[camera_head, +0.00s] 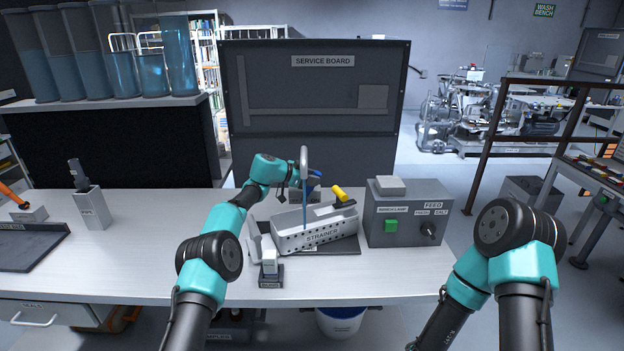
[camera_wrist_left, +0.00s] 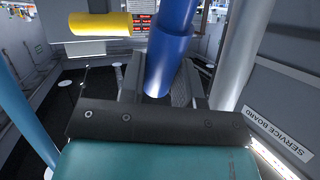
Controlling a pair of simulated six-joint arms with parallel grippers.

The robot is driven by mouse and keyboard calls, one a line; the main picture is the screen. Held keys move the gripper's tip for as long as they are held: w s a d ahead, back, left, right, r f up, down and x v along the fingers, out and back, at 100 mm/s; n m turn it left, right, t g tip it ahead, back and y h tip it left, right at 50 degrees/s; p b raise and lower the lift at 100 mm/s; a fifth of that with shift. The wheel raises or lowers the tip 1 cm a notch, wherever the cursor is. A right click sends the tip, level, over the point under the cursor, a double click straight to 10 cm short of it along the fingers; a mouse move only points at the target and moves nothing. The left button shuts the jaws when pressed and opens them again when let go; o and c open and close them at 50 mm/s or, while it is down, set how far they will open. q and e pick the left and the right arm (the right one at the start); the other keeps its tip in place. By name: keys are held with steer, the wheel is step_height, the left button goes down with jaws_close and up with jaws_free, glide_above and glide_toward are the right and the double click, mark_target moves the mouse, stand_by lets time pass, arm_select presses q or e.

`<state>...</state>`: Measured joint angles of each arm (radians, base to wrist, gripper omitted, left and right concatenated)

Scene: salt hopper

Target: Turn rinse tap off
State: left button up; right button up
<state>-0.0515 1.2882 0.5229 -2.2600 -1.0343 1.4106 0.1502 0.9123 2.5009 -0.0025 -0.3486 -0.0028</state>
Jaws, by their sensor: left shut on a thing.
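The rinse tap's grey curved spout (camera_head: 304,160) rises behind the strainer (camera_head: 318,232). A blue stream of water (camera_head: 306,208) runs from it down into the strainer. My left gripper (camera_head: 310,183) is at the tap. In the left wrist view the gripper (camera_wrist_left: 165,88) is shut on the tap's blue handle (camera_wrist_left: 172,45), which stands between its fingers. The handle's blue end (camera_head: 315,173) shows in the head view; the rest is hidden. The stream also shows in the left wrist view (camera_wrist_left: 22,110). My right gripper is out of view.
A yellow handle (camera_head: 338,193) is close beside the tap, also seen in the left wrist view (camera_wrist_left: 98,23). The feed box (camera_head: 408,213) stands to the right, the service board (camera_head: 315,95) behind.

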arm_select(q)
jaws_close()
steer(key=shift+a+r+n+t+h, duration=0.2)
steer(key=shift+a+n+t+h, duration=0.15)
steer(key=shift+a+h, duration=0.85)
steer(key=shift+d, duration=0.15)
steer(key=o, duration=0.6)
jaws_free()
steer(key=v, duration=1.7)
steer(key=shift+a, duration=0.25)
steer(key=shift+f, duration=0.15)
steer(key=shift+c, duration=0.3)
